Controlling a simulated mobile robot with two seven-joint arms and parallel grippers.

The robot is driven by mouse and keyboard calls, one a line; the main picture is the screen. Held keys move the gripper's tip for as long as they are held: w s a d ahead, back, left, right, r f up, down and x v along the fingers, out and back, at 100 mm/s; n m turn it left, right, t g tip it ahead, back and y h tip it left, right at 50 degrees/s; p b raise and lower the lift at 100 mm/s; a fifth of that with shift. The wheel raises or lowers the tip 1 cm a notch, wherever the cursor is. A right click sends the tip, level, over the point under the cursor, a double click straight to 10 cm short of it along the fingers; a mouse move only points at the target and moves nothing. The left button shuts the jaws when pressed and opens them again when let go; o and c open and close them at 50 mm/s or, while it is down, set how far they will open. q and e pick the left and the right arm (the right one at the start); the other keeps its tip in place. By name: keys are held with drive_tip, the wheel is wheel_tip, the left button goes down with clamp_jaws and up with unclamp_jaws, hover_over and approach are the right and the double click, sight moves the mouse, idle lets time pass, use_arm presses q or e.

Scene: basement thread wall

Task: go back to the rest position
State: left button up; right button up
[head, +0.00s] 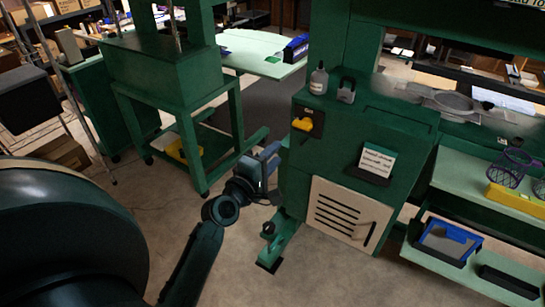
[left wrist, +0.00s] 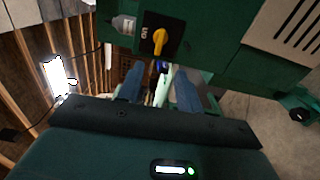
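My left gripper (head: 268,160) is beside the left side of the green machine cabinet (head: 345,180) in the head view, below the yellow rotary switch (head: 301,124). In the left wrist view, its two blue-grey fingers (left wrist: 160,88) stand apart with nothing held between them. The yellow switch (left wrist: 158,41) shows just beyond the fingers on its dark plate, and the gripper appears apart from it. My right gripper is not in view.
A bottle (head: 319,79) and a padlock-like object (head: 346,91) stand on the cabinet ledge. A green machine stand (head: 175,75) is at the left. Shelves with a blue bin (head: 447,243) are at the right. Bare floor (head: 165,215) lies between stand and cabinet.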

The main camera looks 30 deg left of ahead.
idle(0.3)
use_arm(q)
drive_tip(key=s+d+f+m+g+h, duration=0.1)
drive_tip(key=s+d+f+m+g, duration=0.2)
drive_tip(key=s+d+f+m, duration=0.5)
drive_tip(key=s+d+f+m+g+h, duration=0.2)
drive_tip(key=s+d+f+m+g, duration=0.2)
drive_tip(key=s+d+f+m, duration=0.4)
drive_tip(key=s+f+m, duration=0.1)
drive_tip(key=s+m, duration=0.3)
drive_tip(key=m, duration=0.1)
drive_tip(key=shift+f+g, duration=0.3)
drive_tip(key=shift+f, duration=0.1)
